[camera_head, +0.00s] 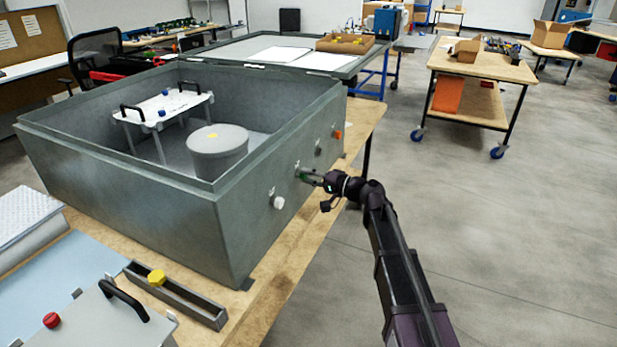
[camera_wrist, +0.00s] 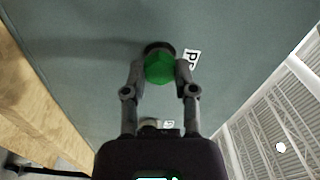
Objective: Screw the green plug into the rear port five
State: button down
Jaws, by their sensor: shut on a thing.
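The green plug (camera_wrist: 159,68) is between the fingertips of my gripper (camera_wrist: 160,76), which is shut on it. The plug sits against a dark round port (camera_wrist: 158,47) on the box wall, with a partly readable label beside it. How deep it sits in the port I cannot tell. In the head view, my gripper (camera_head: 311,178) reaches the right side wall of the large grey-green box (camera_head: 237,215). The plug is mostly hidden there by the fingers.
On the same wall are a white plug (camera_head: 279,203), a grey one (camera_head: 318,151) and an orange one (camera_head: 337,134). A yellow plug (camera_head: 156,277) sits in a narrow tray (camera_head: 178,296) on the wooden table (camera_head: 262,295).

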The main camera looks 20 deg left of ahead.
jog(key=m, duration=1.1)
dwell(0.3)
jog(key=m, duration=0.6)
dwell(0.7)
jog(key=m, duration=0.5)
jog(key=shift+c, duration=1.3)
grip_release()
